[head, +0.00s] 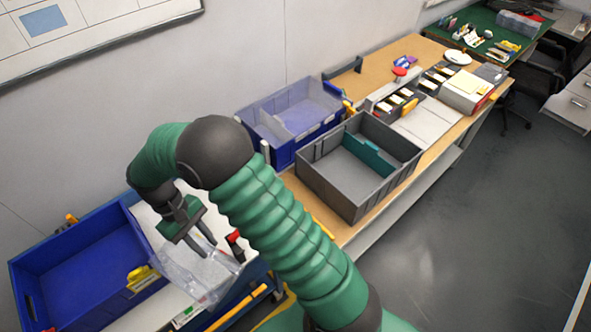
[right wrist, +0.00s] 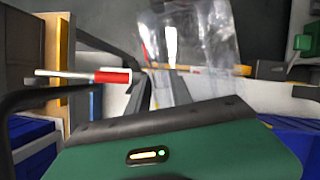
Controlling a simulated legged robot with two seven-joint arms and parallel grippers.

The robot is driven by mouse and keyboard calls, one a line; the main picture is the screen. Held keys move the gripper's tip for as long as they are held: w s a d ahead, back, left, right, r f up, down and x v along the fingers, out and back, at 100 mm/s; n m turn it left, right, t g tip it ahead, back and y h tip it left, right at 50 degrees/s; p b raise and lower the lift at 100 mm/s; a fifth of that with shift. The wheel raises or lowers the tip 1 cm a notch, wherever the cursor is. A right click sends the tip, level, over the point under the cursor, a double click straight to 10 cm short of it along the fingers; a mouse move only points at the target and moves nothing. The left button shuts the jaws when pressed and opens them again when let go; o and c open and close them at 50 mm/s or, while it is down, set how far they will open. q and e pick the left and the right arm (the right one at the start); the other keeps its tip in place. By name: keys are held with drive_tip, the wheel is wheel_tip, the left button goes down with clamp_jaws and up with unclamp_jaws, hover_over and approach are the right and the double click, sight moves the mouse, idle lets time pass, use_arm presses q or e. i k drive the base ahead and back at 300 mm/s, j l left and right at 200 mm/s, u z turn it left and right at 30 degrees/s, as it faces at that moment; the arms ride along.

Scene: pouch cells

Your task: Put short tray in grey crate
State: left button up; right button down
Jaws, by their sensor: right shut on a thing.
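My right gripper (head: 207,246) is shut on a clear plastic tray (head: 185,283), which I take as the short tray. It holds the tray above the white-topped cart at the lower left. The clear tray also shows in the right wrist view (right wrist: 200,40), beyond the fingers. Its far edges are hard to make out. The grey crate (head: 322,188) stands on the wooden bench, up and right of the gripper, well apart from it. A dark green strip (head: 352,150) crosses its inside. My right arm passes in front of the space between. My left gripper is not in view.
A blue crate (head: 38,298) is at the lower left. A blue bin (head: 258,138) stands behind the grey crate. A red-and-white tool (right wrist: 110,76) is near the gripper in the right wrist view. The bench's right part holds a white box (head: 467,92) and small items.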

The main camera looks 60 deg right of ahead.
sight(345, 181)
drive_tip(key=k+l+u, duration=0.1)
drive_tip(key=u, duration=0.3)
drive_tip(key=k+l+u, duration=0.1)
drive_tip(key=u, duration=0.25)
drive_tip(key=k+u, duration=0.15)
drive_tip(key=u, duration=0.25)
drive_tip(key=k+u, duration=0.3)
drive_tip(key=k+z, duration=0.1)
drive_tip(key=z, duration=0.4)
drive_tip(key=k+l+z, duration=0.1)
drive_tip(key=z, duration=0.35)
drive_tip(key=l+z, duration=0.2)
drive_tip(key=z, duration=0.3)
drive_tip(key=k, duration=0.05)
